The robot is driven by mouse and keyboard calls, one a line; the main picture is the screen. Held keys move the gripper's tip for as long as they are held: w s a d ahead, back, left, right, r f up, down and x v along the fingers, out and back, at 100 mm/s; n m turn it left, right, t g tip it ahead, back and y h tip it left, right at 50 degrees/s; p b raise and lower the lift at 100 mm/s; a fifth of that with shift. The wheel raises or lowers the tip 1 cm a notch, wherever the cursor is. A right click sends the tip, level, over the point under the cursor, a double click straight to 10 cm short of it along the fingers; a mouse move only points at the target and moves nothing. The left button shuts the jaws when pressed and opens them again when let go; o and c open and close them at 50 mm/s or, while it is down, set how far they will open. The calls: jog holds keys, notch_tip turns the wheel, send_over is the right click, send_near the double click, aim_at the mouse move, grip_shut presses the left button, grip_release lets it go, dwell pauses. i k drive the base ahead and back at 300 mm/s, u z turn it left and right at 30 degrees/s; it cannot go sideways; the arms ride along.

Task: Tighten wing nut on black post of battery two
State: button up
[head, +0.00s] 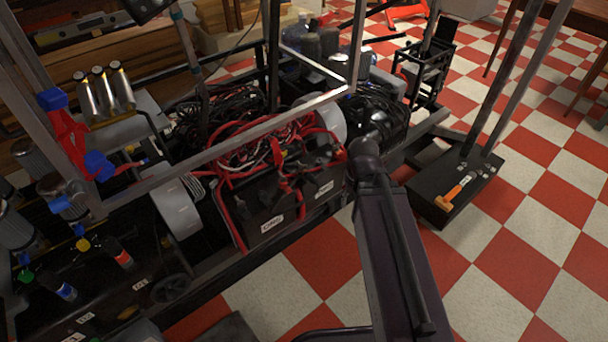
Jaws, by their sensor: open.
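Two black batteries stand side by side on the machine's frame, under a tangle of red cables. The nearer left battery (262,212) and the right battery (325,180) each carry a small white label on the front. The label writing is too small to read surely; the right one looks like battery two. Red and black fittings sit on the battery tops, but I cannot make out the black post or its wing nut. My arm (390,255) rises from the bottom to a dark joint close to the right battery's right side. I cannot make out my gripper.
A grey metal frame bar (235,135) crosses above the batteries. A white round part (178,208) stands left of them. The checkered floor (520,260) is clear at lower right.

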aim_at(301, 167)
jog(key=u, duration=0.4)
jog(key=k, duration=0.85)
jog(key=z, duration=0.4)
